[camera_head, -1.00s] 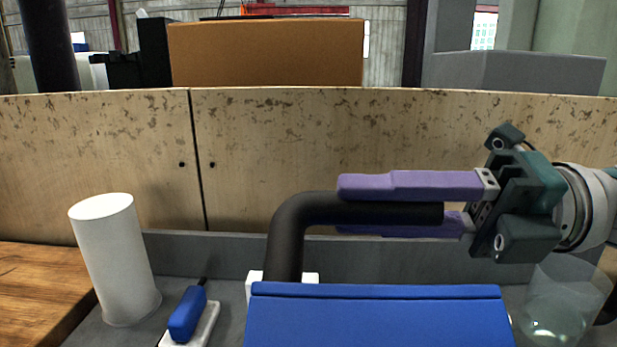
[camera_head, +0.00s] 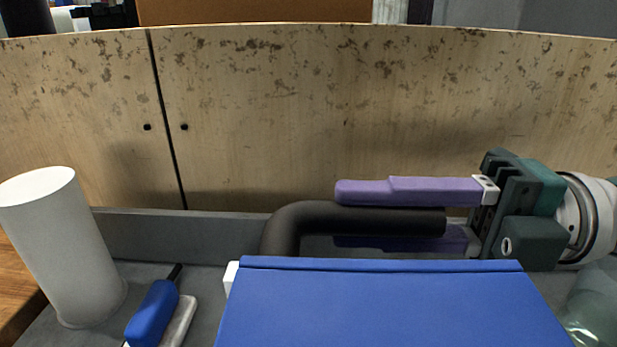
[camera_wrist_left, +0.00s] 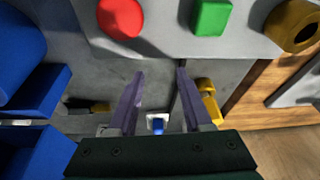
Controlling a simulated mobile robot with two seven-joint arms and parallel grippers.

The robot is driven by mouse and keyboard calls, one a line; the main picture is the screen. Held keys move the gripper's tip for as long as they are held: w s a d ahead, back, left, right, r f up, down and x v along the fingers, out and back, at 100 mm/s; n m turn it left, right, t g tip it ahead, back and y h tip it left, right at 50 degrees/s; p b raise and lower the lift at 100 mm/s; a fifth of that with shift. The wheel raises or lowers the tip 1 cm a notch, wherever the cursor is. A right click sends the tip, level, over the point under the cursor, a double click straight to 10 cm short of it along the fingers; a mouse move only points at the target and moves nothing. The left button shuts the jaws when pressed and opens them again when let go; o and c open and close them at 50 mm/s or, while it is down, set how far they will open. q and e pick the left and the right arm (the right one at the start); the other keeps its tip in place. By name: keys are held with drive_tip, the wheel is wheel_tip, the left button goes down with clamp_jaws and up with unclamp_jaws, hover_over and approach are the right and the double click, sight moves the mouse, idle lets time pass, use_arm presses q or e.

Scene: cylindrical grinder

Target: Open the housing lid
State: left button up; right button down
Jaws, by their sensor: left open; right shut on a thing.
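A large blue panel (camera_head: 385,305), which looks like the housing lid, fills the lower middle of the head view; its lower part is cut off. Behind it a thick black bent pipe (camera_head: 330,217) rises and turns to the right. My right gripper (camera_head: 395,216) comes in from the right, its purple fingers shut above and below the pipe's horizontal end. My left gripper (camera_wrist_left: 157,92) shows in the left wrist view, open, with nothing between its fingertips. Blue housing-like parts (camera_wrist_left: 25,110) lie left of it there.
A clear vessel (camera_head: 595,310) is at right. A wooden panel (camera_head: 300,110) closes the back. The left wrist view shows red (camera_wrist_left: 121,16) and green (camera_wrist_left: 211,16) buttons and a yellow knob (camera_wrist_left: 292,26).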

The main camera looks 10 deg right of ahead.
use_arm(q)
drive_tip(key=shift+a, duration=0.1)
drive_tip(key=shift+s, duration=0.1)
use_arm(e)
drive_tip(key=c, duration=0.6)
unclamp_jaws()
use_arm(q)
drive_tip(key=shift+f, duration=0.1)
